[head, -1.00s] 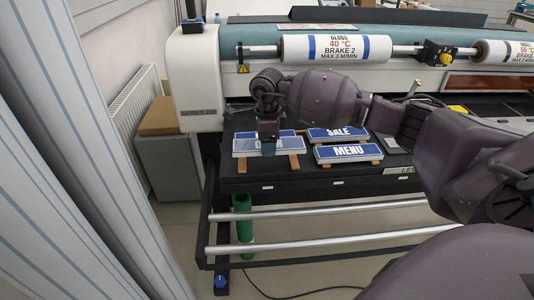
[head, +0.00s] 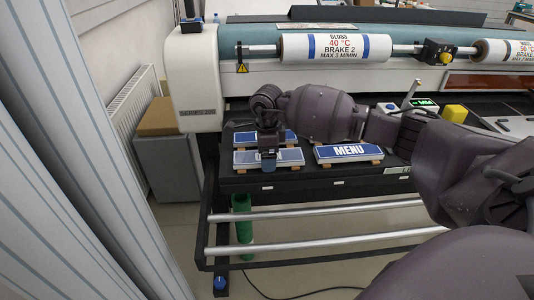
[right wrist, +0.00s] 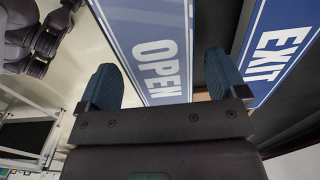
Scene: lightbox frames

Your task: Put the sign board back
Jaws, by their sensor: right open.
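The OPEN sign board (right wrist: 153,50), blue with white letters, lies at the front left of the black shelf (head: 290,183); it also shows in the head view (head: 287,156). My right gripper (head: 268,164) is low over its middle. In the right wrist view my right gripper (right wrist: 164,82) is open, with the board between its spread fingers. I cannot tell whether a finger touches it. The EXIT board (right wrist: 278,45) lies beside it, and shows behind it in the head view (head: 245,138). The MENU board (head: 348,152) lies at right. My left gripper is not in view.
My right arm covers the area behind the MENU board. The printed rollers (head: 335,47) of the machine stand behind the shelf. A yellow block (head: 454,113) sits at right. Metal bars (head: 320,211) run below the shelf's front edge.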

